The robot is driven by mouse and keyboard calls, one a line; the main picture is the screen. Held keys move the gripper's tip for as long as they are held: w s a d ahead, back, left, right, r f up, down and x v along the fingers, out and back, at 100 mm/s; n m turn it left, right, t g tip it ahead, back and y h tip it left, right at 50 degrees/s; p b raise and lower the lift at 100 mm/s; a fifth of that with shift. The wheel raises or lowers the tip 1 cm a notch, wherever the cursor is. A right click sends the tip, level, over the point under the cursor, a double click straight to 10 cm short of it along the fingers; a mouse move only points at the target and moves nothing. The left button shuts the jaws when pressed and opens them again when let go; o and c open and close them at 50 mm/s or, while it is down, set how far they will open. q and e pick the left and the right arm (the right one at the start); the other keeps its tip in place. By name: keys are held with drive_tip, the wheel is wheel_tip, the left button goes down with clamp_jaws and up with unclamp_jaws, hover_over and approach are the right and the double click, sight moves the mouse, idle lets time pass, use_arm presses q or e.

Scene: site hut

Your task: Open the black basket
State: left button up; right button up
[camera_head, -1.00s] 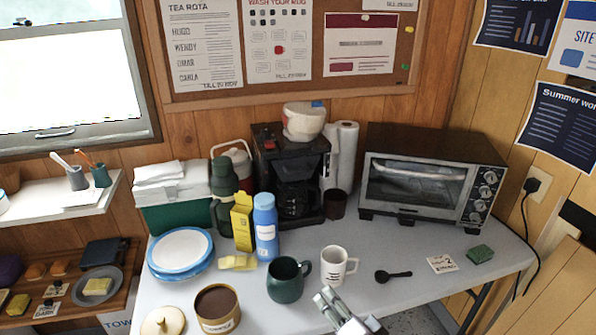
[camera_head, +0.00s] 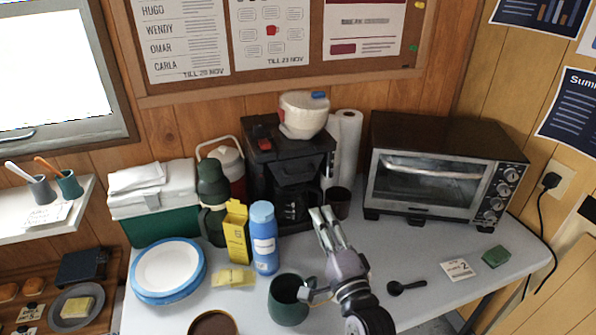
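The black basket (camera_head: 293,173) is the front part of the black coffee maker (camera_head: 262,158), above its glass carafe (camera_head: 292,205). It looks closed, flush in the machine. My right gripper (camera_head: 322,210) reaches up from the bottom, its fingertips in front of the carafe's lower right and below the basket. It looks empty and touches nothing that I can make out. Its two fingers appear close side by side, but the angle hides the true gap. My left gripper is out of view.
A white tub (camera_head: 303,114) sits on the coffee maker. A blue bottle (camera_head: 264,238), yellow carton (camera_head: 237,232) and green mug (camera_head: 289,301) stand in front and left. A toaster oven (camera_head: 441,175) stands right, a dark cup (camera_head: 339,202) between. A black scoop (camera_head: 407,287) lies at right.

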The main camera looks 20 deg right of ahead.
approach(300, 176)
drive_tip(key=w, duration=0.4)
drive_tip(key=w+r+p, duration=0.1)
drive_tip(key=w, duration=0.5)
drive_tip(key=shift+w+a+r, duration=0.1)
drive_tip(key=shift+w+r, duration=0.1)
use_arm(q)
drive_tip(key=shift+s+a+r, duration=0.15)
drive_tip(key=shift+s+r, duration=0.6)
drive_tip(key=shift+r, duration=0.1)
use_arm(e)
clamp_jaws()
